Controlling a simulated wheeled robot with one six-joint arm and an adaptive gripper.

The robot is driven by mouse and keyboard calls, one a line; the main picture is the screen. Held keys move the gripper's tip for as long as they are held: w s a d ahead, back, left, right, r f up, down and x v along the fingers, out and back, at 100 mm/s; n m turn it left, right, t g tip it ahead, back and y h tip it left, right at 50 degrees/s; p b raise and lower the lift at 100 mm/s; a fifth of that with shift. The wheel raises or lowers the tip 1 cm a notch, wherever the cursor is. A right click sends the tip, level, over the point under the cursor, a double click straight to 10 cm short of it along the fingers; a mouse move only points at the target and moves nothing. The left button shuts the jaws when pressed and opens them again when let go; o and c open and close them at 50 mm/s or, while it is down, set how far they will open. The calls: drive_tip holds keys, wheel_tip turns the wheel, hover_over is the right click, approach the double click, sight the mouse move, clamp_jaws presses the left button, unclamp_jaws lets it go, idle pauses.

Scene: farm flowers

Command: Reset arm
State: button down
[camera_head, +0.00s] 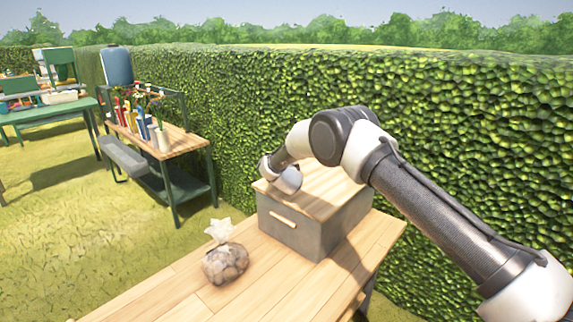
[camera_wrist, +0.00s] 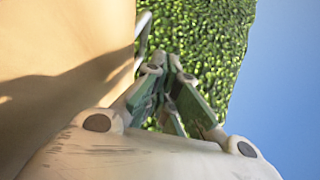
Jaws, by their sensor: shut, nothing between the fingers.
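My arm reaches in from the right in the head view, bent over a grey box (camera_head: 292,232) with a wooden lid (camera_head: 325,188). Its wrist end is above the lid's left back part; the fingers are not clear there. In the wrist view my gripper (camera_wrist: 168,105) has its fingers drawn together and holds nothing. A tan surface (camera_wrist: 60,40) with a shadow across it fills the left of that view, close beside the gripper; I cannot tell whether they touch.
The box stands on a wooden table (camera_head: 190,291). A clear bag (camera_head: 226,264) of brown lumps sits left of it. A tall hedge (camera_head: 470,130) runs close behind. A bench (camera_head: 182,142) with bottles and vases stands on the grass at the left.

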drive_tip(key=v, duration=0.3)
drive_tip(key=shift+s+r, duration=0.15)
drive_tip(key=shift+s, duration=0.1)
drive_tip(key=shift+s+d+r, duration=0.1)
drive_tip(key=shift+r, duration=0.15)
drive_tip(key=s+d+r+n+g+y, duration=0.1)
drive_tip(key=d+r+n, duration=0.1)
drive_tip(key=d+r, duration=0.35)
drive_tip(key=s+d+r+n+g+y, duration=0.1)
drive_tip(key=d+r+n, duration=0.15)
drive_tip(key=r, duration=0.65)
drive_tip(key=s+d+r+n+g, duration=0.3)
drive_tip(key=s+d+r+n, duration=0.1)
drive_tip(key=s+d+r, duration=0.95)
drive_tip(key=s+d+n+g+h, duration=0.1)
drive_tip(key=s+d+n+g, duration=0.1)
drive_tip(key=s+d, duration=0.7)
drive_tip(key=s+d+n+g+h, duration=0.1)
drive_tip(key=s+d+n, duration=0.1)
drive_tip(key=s+d, duration=0.75)
drive_tip(key=s+d+f+n+g+h, duration=0.1)
drive_tip(key=s+d+f, duration=0.1)
drive_tip(key=s, duration=1)
drive_tip(key=s+d+f+g+h, duration=0.1)
drive_tip(key=s+d, duration=0.3)
drive_tip(key=s, duration=0.8)
drive_tip(key=shift+f+n+g, duration=0.35)
drive_tip(key=shift+f+g, duration=0.35)
drive_tip(key=shift+f, duration=0.2)
